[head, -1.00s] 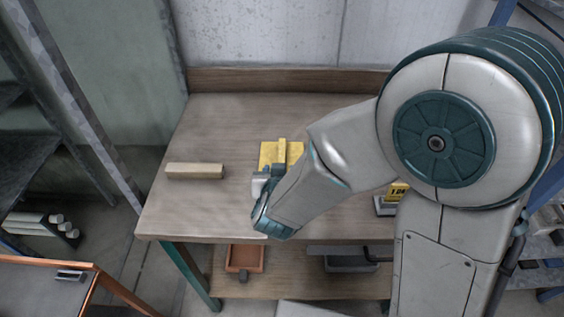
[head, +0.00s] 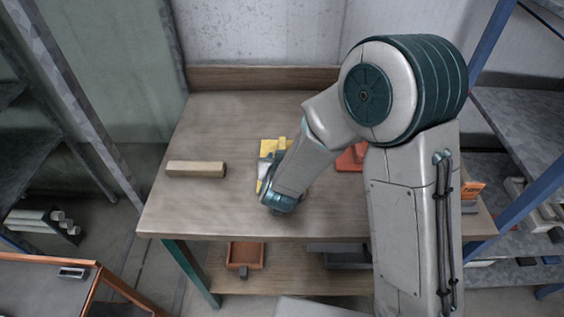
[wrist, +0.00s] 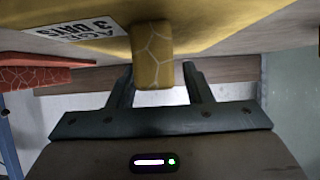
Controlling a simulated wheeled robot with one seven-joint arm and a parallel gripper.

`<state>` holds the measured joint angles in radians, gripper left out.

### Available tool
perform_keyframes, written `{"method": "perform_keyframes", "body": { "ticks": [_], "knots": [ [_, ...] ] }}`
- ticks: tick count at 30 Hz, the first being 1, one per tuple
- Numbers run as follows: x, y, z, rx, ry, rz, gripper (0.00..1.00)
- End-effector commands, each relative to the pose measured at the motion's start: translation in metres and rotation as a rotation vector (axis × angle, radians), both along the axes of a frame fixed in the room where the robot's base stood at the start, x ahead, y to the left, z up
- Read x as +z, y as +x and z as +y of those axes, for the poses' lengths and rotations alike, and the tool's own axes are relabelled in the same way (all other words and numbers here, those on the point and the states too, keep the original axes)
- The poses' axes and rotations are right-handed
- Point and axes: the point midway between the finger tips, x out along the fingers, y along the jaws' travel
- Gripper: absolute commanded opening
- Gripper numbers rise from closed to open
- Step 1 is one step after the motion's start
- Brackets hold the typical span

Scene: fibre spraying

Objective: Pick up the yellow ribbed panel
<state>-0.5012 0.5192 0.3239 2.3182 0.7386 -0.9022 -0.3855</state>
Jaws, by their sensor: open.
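The yellow ribbed panel (head: 268,148) lies on the wooden table, partly covered by my arm in the head view. The wrist view shows its yellow face (wrist: 215,18), a white printed label, and a raised rib (wrist: 152,55) with pale crack-like lines. My gripper (wrist: 156,80) is open, with one finger on either side of the rib's end. A gap shows at the right finger; the left finger looks very close to the rib, and I cannot tell if it touches. In the head view my gripper (head: 266,172) is at the panel's near side, mostly hidden by my wrist.
A beige bar (head: 195,169) lies left on the table (head: 215,120). A red panel (head: 350,158) is right of my forearm, partly hidden; it also shows in the wrist view (wrist: 45,78). An orange bin (head: 245,255) stands on the lower shelf. The table's left part is largely clear.

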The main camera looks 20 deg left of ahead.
Motion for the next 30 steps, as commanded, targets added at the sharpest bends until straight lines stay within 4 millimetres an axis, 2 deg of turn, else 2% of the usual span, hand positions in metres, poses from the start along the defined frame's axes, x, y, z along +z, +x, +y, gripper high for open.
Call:
{"method": "perform_keyframes", "body": {
  "ticks": [5, 6, 10, 11, 23, 30],
  "knots": [
    [0.0, 0.0, 0.0, 0.0, 0.0, 0.0, 0.45],
    [0.0, 0.0, 0.0, 0.0, 0.0, 0.0, 0.4],
    [0.0, 0.0, 0.0, 0.0, 0.0, 0.0, 0.04],
    [0.0, 0.0, 0.0, 0.0, 0.0, 0.0, 0.0],
    [0.003, 0.001, 0.001, 0.001, 0.002, -0.005, 0.0],
    [0.016, 0.001, 0.001, 0.001, 0.004, -0.007, 0.0]
  ]
}}
